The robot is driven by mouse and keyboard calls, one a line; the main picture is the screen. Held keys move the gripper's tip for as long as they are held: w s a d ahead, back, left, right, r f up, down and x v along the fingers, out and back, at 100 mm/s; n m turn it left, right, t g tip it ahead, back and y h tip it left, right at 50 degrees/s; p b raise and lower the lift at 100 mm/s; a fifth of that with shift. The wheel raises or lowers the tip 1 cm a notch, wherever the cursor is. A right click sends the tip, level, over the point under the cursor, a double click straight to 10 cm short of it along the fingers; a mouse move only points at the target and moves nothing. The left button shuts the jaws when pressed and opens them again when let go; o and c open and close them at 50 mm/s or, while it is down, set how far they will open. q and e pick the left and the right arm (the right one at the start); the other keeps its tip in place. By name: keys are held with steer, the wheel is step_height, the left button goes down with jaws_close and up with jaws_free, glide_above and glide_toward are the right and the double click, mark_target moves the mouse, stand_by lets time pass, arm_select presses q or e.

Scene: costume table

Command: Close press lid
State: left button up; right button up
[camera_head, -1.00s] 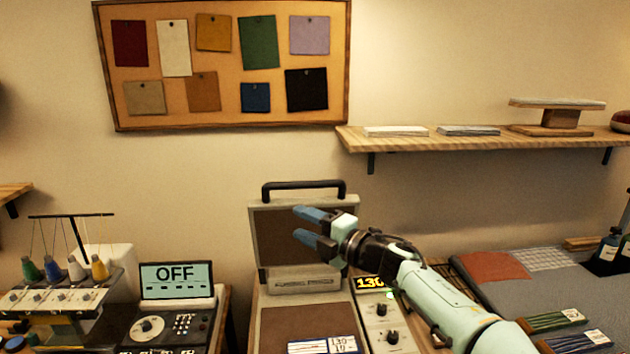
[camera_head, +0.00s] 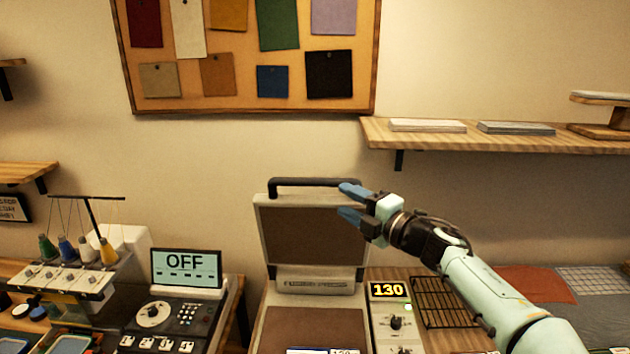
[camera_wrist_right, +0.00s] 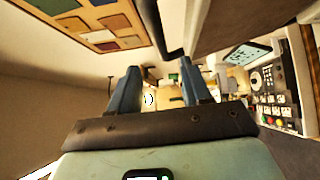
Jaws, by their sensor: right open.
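The press lid (camera_head: 310,236) stands raised and open, a brown plate in a pale frame, with a black bar handle (camera_head: 318,182) along its top. The press base (camera_head: 310,328) lies below it with a brown surface. My right gripper (camera_head: 350,203) is open and empty, and its fingers overlap the right end of the handle in the head view. In the right wrist view the fingers (camera_wrist_right: 163,90) are apart, with the dark handle (camera_wrist_right: 167,30) just above them; I cannot tell whether they touch. My left gripper is not in view.
A control box (camera_head: 395,320) showing 130 stands right of the press, beside a black wire rack (camera_head: 444,302). A machine with an OFF screen (camera_head: 186,268) and a thread machine (camera_head: 75,275) stand left. A wall shelf (camera_head: 480,137) is behind my right arm.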

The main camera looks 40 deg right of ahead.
mark_target(315, 184)
steer(key=w, duration=0.3)
steer(key=w+p, duration=0.1)
steer(key=w, duration=0.3)
steer(key=w+a+p, duration=0.1)
steer(key=w, duration=0.3)
steer(key=shift+w+r, duration=0.15)
steer(key=shift+r, duration=0.15)
steer(key=shift+w+f+p, duration=0.1)
steer(key=shift+w+p, duration=0.25)
steer(key=shift+w, duration=0.15)
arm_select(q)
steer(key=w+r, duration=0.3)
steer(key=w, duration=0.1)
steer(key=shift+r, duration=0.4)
arm_select(e)
steer(key=shift+s, duration=0.1)
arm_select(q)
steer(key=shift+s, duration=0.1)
arm_select(e)
jaws_close()
